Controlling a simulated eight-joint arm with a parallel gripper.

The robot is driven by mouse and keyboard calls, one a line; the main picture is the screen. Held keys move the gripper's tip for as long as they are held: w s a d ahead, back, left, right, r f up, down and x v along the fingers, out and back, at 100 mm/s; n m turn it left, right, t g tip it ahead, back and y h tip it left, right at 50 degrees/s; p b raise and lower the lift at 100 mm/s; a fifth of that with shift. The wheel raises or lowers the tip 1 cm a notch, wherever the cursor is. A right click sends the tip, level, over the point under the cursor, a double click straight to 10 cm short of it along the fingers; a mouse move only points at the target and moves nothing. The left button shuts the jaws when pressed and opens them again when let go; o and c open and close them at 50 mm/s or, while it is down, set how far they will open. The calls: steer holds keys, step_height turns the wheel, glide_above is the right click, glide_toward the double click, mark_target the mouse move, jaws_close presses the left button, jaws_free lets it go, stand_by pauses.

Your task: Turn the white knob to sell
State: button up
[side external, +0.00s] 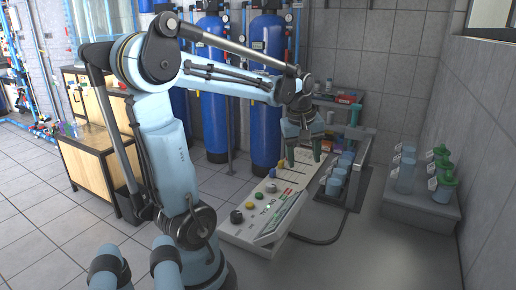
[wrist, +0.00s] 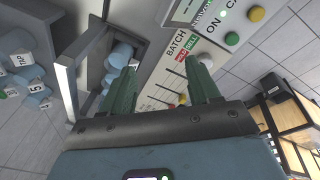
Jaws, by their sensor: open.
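My gripper (side external: 303,160) points down over the panel's far end. In the wrist view my gripper (wrist: 164,67) has its green fingers apart, with nothing held between them.
A green button (wrist: 232,38) and a yellow button (wrist: 257,13) sit near ON. Blue tanks (side external: 268,85) stand behind.

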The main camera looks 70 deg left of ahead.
mark_target(272, 184)
steer(key=s+a+f+n+g+h, duration=0.15)
steer(key=s+a+n, duration=0.35)
steer(key=a+n, duration=0.5)
steer(key=shift+m+g, duration=0.25)
steer(key=shift+m, duration=0.45)
steer(key=f, duration=0.8)
steer(key=a+f, duration=0.1)
steer(key=f, duration=0.3)
steer(key=shift+w+f, duration=0.1)
steer(key=shift+w, duration=0.1)
steer(key=c, duration=1)
steer(key=shift+c, duration=0.2)
